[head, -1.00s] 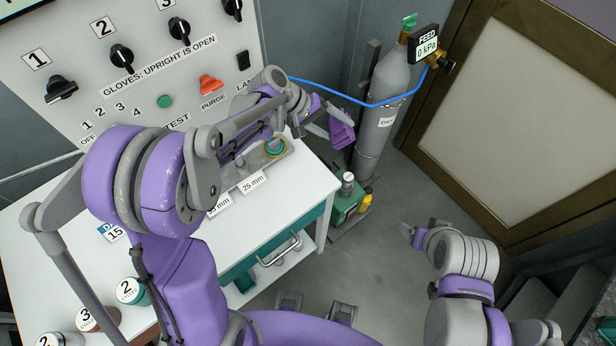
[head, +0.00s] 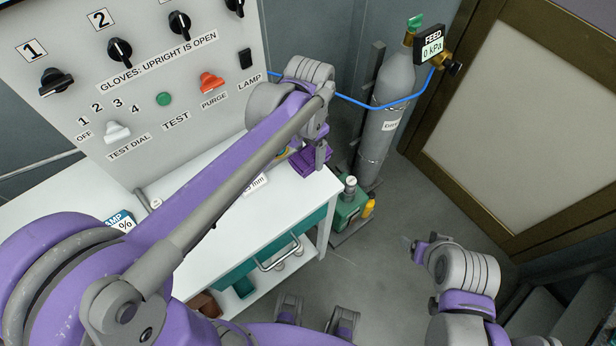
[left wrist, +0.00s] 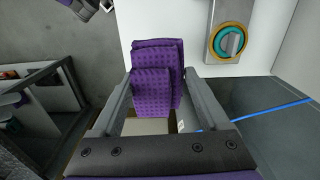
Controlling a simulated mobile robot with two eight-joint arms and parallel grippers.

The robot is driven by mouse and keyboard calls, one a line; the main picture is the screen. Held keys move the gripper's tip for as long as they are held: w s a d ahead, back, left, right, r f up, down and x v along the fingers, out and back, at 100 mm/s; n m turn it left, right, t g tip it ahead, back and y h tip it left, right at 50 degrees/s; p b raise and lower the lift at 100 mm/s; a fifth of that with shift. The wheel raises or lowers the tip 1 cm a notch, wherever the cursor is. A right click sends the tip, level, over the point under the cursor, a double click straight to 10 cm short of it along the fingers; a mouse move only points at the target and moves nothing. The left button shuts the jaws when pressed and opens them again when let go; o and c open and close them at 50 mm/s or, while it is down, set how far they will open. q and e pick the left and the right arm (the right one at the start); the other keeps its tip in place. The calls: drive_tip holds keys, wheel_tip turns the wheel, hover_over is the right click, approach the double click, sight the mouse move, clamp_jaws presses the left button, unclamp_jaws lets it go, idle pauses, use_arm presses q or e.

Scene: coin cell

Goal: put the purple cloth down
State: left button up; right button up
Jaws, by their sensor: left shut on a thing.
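The purple cloth (head: 312,165) is folded and dotted. In the head view it is at the right back corner of the white table (head: 292,193), partly behind my left gripper (head: 318,160). In the left wrist view the cloth (left wrist: 152,78) sits between the two fingers of my left gripper (left wrist: 160,100), which is shut on it. The cloth overlaps the white table top (left wrist: 198,20) there; I cannot tell whether it touches the top. My right gripper (head: 415,244) is over the floor at the right, too small to read its jaws.
A metal plate with a teal and orange ring (left wrist: 228,42) lies on the table beside the cloth. A grey gas cylinder (head: 385,120) with a blue hose (head: 362,103) and a green pump (head: 350,208) stand right of the table. The knob panel (head: 145,65) rises behind.

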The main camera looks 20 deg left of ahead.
sight(309, 179)
use_arm(q)
wheel_tip(309, 179, down, 9)
drive_tip(key=shift+f+b, duration=0.15)
drive_tip(key=shift+b, duration=0.15)
drive_tip(key=o, duration=1.1)
drive_tip(key=shift+f, duration=0.15)
